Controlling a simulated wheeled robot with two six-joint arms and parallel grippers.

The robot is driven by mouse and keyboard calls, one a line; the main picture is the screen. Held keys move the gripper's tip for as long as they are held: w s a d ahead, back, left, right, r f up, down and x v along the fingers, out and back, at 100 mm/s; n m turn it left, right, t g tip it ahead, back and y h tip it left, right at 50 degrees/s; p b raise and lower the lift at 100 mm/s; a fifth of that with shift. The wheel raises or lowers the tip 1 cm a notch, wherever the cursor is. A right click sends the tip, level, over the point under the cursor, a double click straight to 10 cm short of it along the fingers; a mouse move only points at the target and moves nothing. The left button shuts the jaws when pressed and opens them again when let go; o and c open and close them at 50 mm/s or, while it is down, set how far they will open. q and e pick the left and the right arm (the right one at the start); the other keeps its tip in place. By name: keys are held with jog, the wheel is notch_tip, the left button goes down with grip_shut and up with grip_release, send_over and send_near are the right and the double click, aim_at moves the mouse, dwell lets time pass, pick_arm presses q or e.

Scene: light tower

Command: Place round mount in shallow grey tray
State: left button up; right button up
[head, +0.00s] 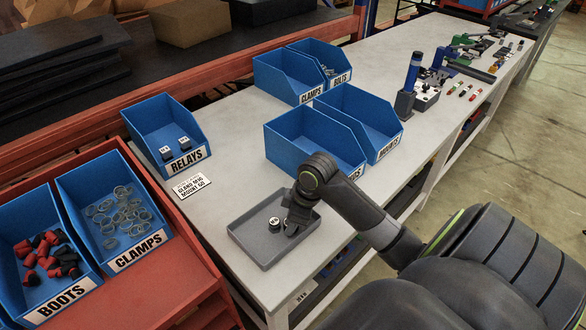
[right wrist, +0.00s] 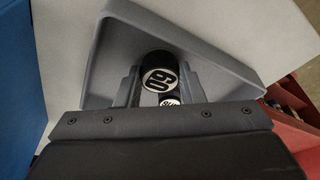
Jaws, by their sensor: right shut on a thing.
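The shallow grey tray (head: 243,240) lies on the light table near its front edge; it also shows in the right wrist view (right wrist: 215,60). My right gripper (head: 291,227) reaches down over the tray's right half. In the right wrist view its fingers (right wrist: 160,88) are shut on a round black mount (right wrist: 160,77) with a white face marked 60. A second small black round piece with a white label (head: 274,222) is in the tray just left of the gripper. I cannot tell whether the held mount touches the tray floor. My left gripper is not in view.
Blue bins (head: 167,135) stand behind the tray, several in number, with a label card (head: 192,186) nearby. Boots (head: 45,255) and clamps (head: 118,215) bins sit on a red cart at left. The tray's left part is bare.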

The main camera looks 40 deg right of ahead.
jog(key=o, duration=1)
jog(key=shift+f, duration=0.1)
jog(key=v, duration=1.2)
jog(key=shift+p, duration=0.45)
